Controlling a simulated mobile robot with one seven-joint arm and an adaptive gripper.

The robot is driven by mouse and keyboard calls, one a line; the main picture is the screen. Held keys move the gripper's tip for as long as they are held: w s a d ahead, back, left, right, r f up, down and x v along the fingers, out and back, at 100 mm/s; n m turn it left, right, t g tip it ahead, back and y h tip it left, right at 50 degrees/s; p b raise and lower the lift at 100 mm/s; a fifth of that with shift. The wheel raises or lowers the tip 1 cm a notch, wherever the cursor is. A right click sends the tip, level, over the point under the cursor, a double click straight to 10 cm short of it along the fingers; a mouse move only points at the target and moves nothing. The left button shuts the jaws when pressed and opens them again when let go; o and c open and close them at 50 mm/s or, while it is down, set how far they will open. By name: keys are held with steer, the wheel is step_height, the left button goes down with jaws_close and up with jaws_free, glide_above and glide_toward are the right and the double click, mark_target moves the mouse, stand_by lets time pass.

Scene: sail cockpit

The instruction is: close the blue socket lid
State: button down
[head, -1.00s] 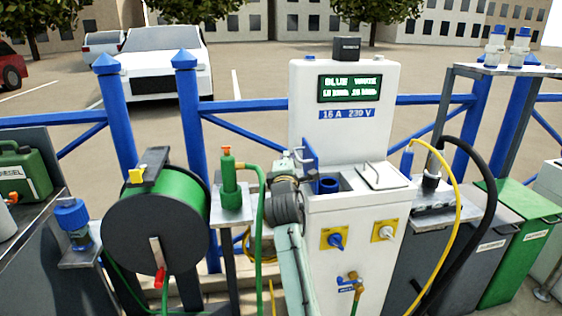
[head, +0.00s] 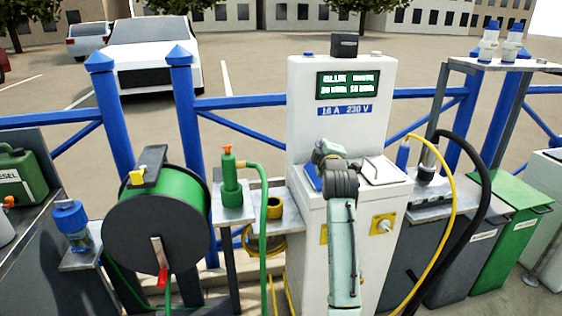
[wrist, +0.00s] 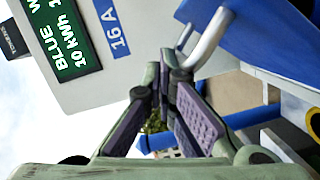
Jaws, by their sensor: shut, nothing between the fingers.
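The blue socket lid (head: 313,178) shows in the head view as a low blue strip left of my arm on the white pedestal (head: 302,230). The arm hides the rest of it and the socket, so I cannot tell whether it lies fully flat. In the wrist view the blue lid (wrist: 275,42) fills the upper right, with a grey metal handle (wrist: 207,40) beside it. My gripper (wrist: 166,75) is shut and empty, its fingertips close to the handle. I cannot tell if they touch.
A second, grey-white lid (head: 382,170) lies right of my arm. A display (head: 347,85) rises behind. A green hose reel (head: 155,220) stands left, and yellow and black cables (head: 455,200) arch at right.

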steer(key=d+f+m, duration=0.1)
steer(key=w+d+f+m, duration=0.1)
steer(key=d+m, duration=0.1)
steer(key=d+m+g, duration=0.1)
steer(key=d, duration=0.1)
steer(key=shift+w+f+m+y, duration=0.2)
steer(key=shift+f+m+y, duration=0.1)
steer(key=shift+f+y, duration=0.1)
steer(key=shift+w+d+f+m+g+y+b, duration=0.15)
steer(key=shift+d+f+m+y+b, duration=0.05)
steer(key=shift+d+f+m, duration=0.35)
steer(key=shift+w+d+f+m+g+y+b, duration=0.1)
steer(key=shift+d+f+m+g+y+b, duration=0.1)
steer(key=shift+d+f+m, duration=0.3)
steer(key=shift+a, duration=0.1)
